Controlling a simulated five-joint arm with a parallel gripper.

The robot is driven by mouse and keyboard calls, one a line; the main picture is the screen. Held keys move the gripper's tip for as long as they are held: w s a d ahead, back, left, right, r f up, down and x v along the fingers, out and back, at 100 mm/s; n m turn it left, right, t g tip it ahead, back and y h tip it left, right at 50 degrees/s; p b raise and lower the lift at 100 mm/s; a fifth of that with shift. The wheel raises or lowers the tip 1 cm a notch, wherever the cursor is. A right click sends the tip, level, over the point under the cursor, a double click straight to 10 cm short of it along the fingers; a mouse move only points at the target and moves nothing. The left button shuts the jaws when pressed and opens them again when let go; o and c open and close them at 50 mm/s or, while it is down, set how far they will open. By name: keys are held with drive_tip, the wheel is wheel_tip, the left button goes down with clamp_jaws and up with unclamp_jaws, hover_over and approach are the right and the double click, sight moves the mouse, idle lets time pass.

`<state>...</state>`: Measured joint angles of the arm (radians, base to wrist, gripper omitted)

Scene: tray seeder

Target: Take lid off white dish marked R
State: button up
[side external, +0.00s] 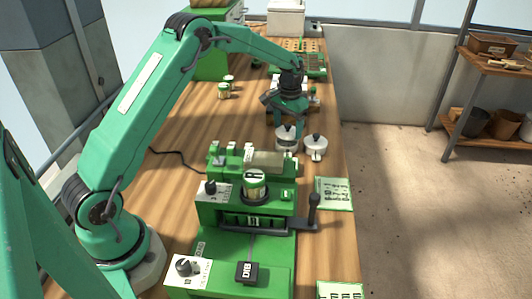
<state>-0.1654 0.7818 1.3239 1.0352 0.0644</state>
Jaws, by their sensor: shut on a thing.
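Two small white dishes stand side by side near the right edge of the wooden bench. The left dish (287,147) is directly below my gripper (288,126). My gripper points down and is shut on the dark knob of this dish's white lid (286,131). The picture is too small to tell whether the lid touches the dish or is a little above it. The right dish (315,155) wears a white lid with a dark knob, and my gripper is apart from it. I cannot read an R on either dish.
A green seeder machine (230,264) with a labelled can (255,186) and a black lever (313,210) stands in front.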

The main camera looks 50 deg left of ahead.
drive_tip(key=s+d+r, duration=0.4)
drive_tip(key=d+r, duration=0.4)
drive_tip(key=d, duration=0.2)
drive_tip(key=shift+s+d, duration=0.15)
drive_tip(key=shift+d, duration=0.25)
drive_tip(key=shift+a, duration=0.1)
drive_tip(key=s+a+f+m, duration=0.1)
drive_tip(key=s+a+f, duration=0.15)
drive_tip(key=a, duration=0.75)
drive_tip(key=s+a+f, duration=0.1)
drive_tip(key=s+a, duration=0.2)
drive_tip(key=a, duration=0.6)
drive_tip(key=shift+w+f, duration=0.2)
drive_tip(key=shift+f, duration=4.7)
drive_tip(key=shift+f, duration=0.15)
drive_tip(key=o, duration=0.7)
